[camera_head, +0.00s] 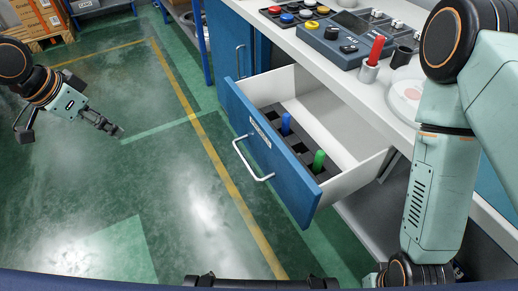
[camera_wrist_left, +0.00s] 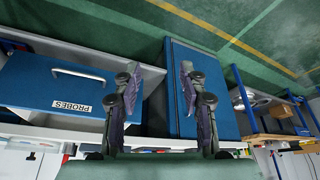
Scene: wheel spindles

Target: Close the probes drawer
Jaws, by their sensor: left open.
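The probes drawer (camera_head: 262,153) is pulled out from the bench in the head view. Its blue front has a white bar handle (camera_head: 250,162) and a label. A blue probe (camera_head: 286,123) and a green probe (camera_head: 318,161) stand in the dark insert inside it. The drawer front also shows in the left wrist view (camera_wrist_left: 40,85), with the label reading PROBES. My left gripper (camera_head: 118,132) is open and empty over the floor, left of the drawer and well apart from it. Its open fingers also show in the left wrist view (camera_wrist_left: 158,80). My right gripper is not in view.
The white bench top (camera_head: 300,45) carries a control box (camera_head: 345,45), coloured buttons and a red probe (camera_head: 376,50) in a holder. A blue cabinet door (camera_head: 238,100) is beside the drawer. A pallet with boxes (camera_head: 42,22) stands at the back left. The green floor before the drawer is clear.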

